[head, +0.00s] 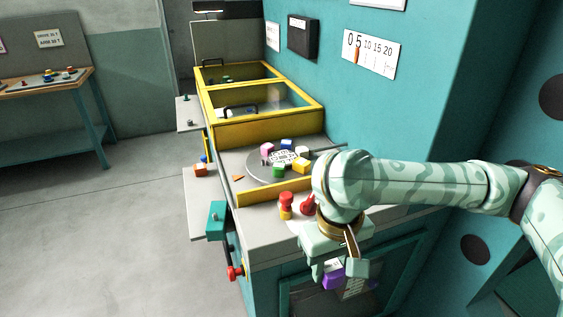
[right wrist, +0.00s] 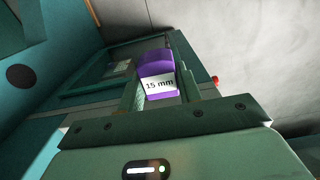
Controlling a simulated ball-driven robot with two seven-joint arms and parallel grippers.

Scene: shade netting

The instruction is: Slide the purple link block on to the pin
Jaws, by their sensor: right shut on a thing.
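The purple link block (head: 333,280) is between the fingers of my right gripper (head: 338,270), which is shut on it in front of the machine's front side. In the right wrist view the purple block (right wrist: 156,70) shows a white "15 mm" label and sits between the two fingers (right wrist: 161,90). In the head view the gripper partly hides it. I cannot tell which part is the pin; small upright pieces stand on the grey side shelves, one on a teal block (head: 216,222). My left gripper is not in view.
A round plate (head: 254,172) with several coloured blocks lies on the bench top. A red and yellow piece (head: 286,205) stands near the front edge. Yellow-framed bins (head: 265,129) are behind. A red knob (head: 235,272) sticks out at left. The floor at left is clear.

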